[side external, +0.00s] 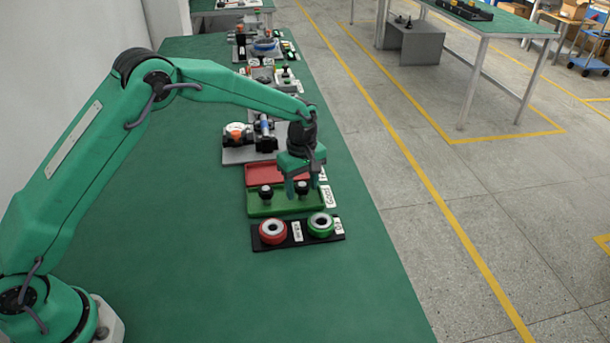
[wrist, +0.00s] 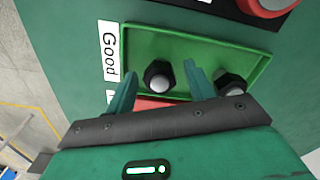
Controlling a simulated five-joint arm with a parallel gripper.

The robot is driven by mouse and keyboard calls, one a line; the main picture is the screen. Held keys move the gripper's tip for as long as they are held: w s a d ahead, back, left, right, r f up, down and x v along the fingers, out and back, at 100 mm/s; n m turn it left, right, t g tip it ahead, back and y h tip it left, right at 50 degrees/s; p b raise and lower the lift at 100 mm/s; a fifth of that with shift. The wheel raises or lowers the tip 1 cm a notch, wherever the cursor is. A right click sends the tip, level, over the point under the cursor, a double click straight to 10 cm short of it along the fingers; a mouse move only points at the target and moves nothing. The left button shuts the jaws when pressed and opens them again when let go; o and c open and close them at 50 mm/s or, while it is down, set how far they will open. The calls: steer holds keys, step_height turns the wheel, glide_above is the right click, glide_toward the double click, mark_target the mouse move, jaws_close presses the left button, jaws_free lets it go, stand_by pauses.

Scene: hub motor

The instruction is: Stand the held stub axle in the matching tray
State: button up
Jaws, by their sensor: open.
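The green tray (side external: 285,208), beside a "Good" label, holds two dark stub axles with pale round ends. One stub axle (side external: 302,189) stands in the tray under my gripper, and the other (side external: 266,192) stands to its left. In the wrist view, the first stub axle (wrist: 159,78) shows between the fingers of my gripper (wrist: 162,88), with a gap to each finger. The second stub axle (wrist: 232,87) is to the right, outside the fingers. My gripper is open and low over the green tray (wrist: 205,45). The red tray (side external: 263,175) lies just behind, partly hidden by my gripper.
Behind the red tray, a grey plate carries motor parts (side external: 238,134). The bench to the left and front is clear.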

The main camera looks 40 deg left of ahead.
mark_target(302, 184)
step_height(302, 184, up, 12)
steer(key=shift+r, duration=0.2)
stand_by(0.6)
stand_by(0.5)
